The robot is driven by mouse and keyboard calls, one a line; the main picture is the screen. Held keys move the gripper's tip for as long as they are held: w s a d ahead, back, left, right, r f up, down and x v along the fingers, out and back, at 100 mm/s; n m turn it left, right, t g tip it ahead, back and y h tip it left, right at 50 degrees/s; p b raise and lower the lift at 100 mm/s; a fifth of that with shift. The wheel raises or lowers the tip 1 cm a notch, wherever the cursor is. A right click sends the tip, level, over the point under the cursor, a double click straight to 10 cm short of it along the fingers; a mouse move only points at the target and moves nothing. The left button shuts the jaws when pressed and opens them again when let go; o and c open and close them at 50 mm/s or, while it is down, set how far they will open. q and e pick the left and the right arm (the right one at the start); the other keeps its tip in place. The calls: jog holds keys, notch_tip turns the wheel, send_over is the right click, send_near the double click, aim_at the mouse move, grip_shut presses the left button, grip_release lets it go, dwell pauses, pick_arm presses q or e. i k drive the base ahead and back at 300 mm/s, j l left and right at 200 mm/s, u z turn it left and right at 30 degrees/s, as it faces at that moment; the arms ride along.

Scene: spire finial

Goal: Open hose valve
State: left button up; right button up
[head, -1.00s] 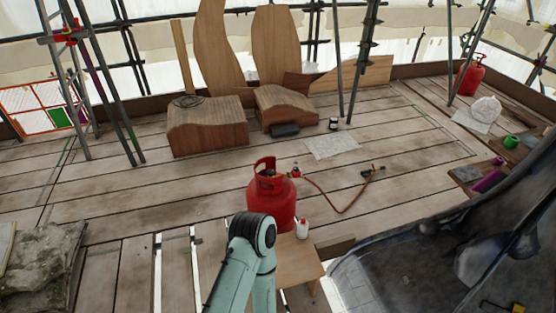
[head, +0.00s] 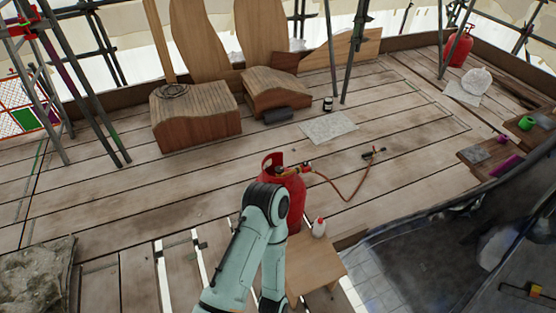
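A red gas bottle (head: 296,185) stands on the plank floor, partly hidden by my arm. Its top has a collar, and a valve with a red and yellowish fitting (head: 306,168) sits at the right side of it. Whether the valve is open or closed is too small to tell. A reddish-brown hose (head: 335,188) runs from the fitting across the planks to a dark torch-like end piece (head: 373,154). One arm of mine rises from the bottom middle, its bent joint overlapping the bottle's left side. Neither gripper shows.
Dark sheeting (head: 430,250) covers the lower right. Wooden blocks (head: 195,115) stand behind. Planks around the hose are mostly clear.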

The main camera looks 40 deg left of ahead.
aim_at(279, 169)
jog(key=k+j+z, duration=0.15)
jog(key=j, duration=0.3)
jog(key=j+z, duration=0.1)
jog(key=j, duration=0.35)
jog(key=k+j+z, duration=0.15)
jog(key=j, duration=0.25)
jog(key=k+j+z, duration=0.15)
jog(key=j, duration=0.25)
jog(key=k+j+z, duration=0.15)
jog(key=j, duration=0.25)
jog(key=j+z, duration=0.1)
jog(key=j, duration=0.25)
jog(key=k+j+z, duration=0.15)
jog(key=j, duration=0.2)
jog(key=j+z, duration=0.1)
jog(key=j, duration=0.25)
jog(key=i+j+z, duration=0.15)
jog(key=i+j, duration=0.15)
jog(key=i+j+z, duration=0.15)
jog(key=j, duration=0.25)
jog(key=i, duration=0.1)
